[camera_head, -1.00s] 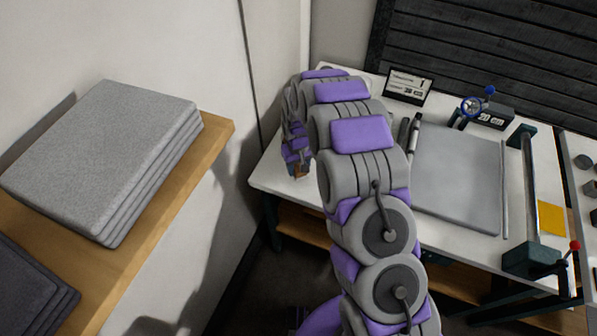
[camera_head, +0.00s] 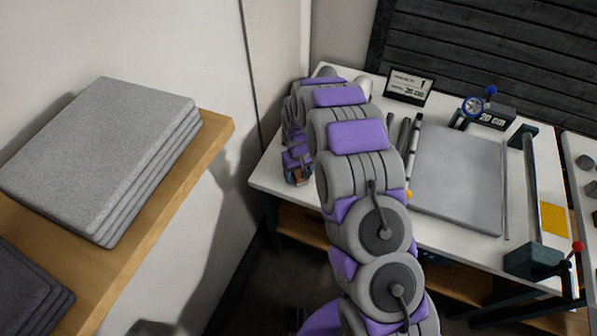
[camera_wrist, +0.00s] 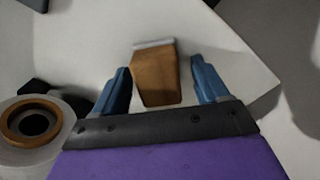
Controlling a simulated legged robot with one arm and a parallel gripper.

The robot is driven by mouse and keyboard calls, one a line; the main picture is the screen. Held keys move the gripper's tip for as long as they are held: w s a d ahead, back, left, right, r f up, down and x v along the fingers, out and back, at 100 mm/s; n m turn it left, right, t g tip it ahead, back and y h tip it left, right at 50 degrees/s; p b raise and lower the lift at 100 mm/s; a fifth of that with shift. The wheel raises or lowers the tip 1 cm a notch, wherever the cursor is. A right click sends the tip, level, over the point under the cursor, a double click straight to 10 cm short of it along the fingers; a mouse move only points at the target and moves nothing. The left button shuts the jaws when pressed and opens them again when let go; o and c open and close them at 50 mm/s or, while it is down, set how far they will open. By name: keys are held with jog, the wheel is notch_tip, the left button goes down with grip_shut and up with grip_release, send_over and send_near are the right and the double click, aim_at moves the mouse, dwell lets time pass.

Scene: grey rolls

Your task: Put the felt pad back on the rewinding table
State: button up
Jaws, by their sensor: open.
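My gripper (camera_wrist: 165,85) is open in the wrist view, its two blue fingers apart over the white tabletop. A brown block with a pale grey strip along its far edge (camera_wrist: 157,78) lies between and just beyond the fingers, with gaps on both sides. It may be the felt pad; I cannot tell for certain. In the head view my gripper (camera_head: 297,176) is over the left end of the white rewinding table (camera_head: 440,238), partly hidden by my arm. A brown patch shows at the fingers there.
A tape roll (camera_wrist: 32,128) stands left of my gripper. A grey sheet (camera_head: 458,180), a sign (camera_head: 408,86), a dial stand (camera_head: 490,112) and a roller bar (camera_head: 535,190) occupy the table. Grey slabs (camera_head: 105,150) are stacked on a wooden shelf (camera_head: 170,190) at left.

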jog(key=shift+r, duration=0.1)
notch_tip(320, 180, up, 12)
jog(key=p, duration=0.2)
jog(key=s+d+r+m, duration=0.1)
jog(key=s+d+r, duration=0.4)
jog(key=s+r, duration=0.3)
jog(key=s+d+r+m, duration=0.1)
jog(key=s+d+r, duration=0.3)
jog(key=s, duration=0.6)
jog(key=s+d+r+m+g, duration=0.1)
jog(key=s+d+r, duration=0.2)
jog(key=s, duration=0.8)
jog(key=s+d+r+m, duration=0.2)
jog(key=s+d+r, duration=0.2)
jog(key=s, duration=0.7)
jog(key=shift+d+r+g, duration=0.3)
jog(key=shift+r+g, duration=0.1)
jog(key=shift+r, duration=0.3)
